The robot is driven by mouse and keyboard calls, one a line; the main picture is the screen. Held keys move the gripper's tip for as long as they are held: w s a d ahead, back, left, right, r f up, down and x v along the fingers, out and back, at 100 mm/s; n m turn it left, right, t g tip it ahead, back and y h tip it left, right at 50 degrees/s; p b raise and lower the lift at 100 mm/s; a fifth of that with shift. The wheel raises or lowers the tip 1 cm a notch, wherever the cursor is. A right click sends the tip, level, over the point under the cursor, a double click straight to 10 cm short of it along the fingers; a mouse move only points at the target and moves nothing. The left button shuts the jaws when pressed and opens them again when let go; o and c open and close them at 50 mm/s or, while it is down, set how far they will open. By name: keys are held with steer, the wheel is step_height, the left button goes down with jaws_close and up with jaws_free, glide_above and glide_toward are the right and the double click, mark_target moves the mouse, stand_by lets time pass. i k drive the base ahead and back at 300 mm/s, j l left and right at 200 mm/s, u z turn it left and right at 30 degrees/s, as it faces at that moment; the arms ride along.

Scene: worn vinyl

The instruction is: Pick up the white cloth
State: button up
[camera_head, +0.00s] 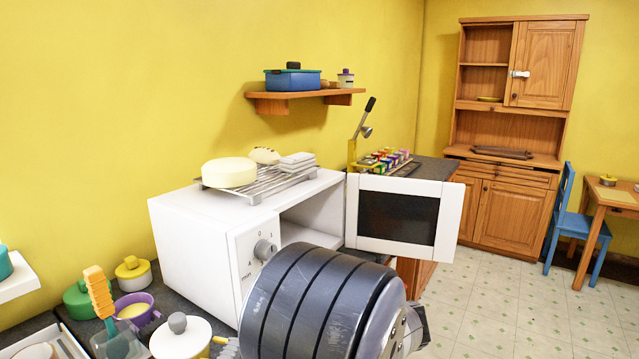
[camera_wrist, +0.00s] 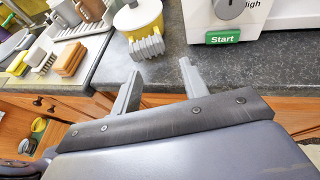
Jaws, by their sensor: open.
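A folded white item (camera_head: 297,161), which looks like the white cloth, lies on a wire rack (camera_head: 262,183) on top of the white microwave (camera_head: 190,225) in the head view. It sits right of a round cream cheese-like block (camera_head: 229,172). It does not show in the wrist view. My gripper (camera_wrist: 160,69) is open and empty, its two fingers apart over the counter's front edge, below and in front of the microwave. In the head view my arm hides the gripper.
The microwave door (camera_head: 398,217) hangs open to the right. A yellow pot with a white lid (camera_wrist: 140,17) and a pale ribbed piece (camera_wrist: 147,47) stand on the dark counter (camera_wrist: 185,40) just beyond my fingers. A wooden shelf (camera_head: 270,102) juts out above the rack.

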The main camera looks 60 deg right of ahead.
mark_target(290, 165)
steer(key=z, duration=1.95)
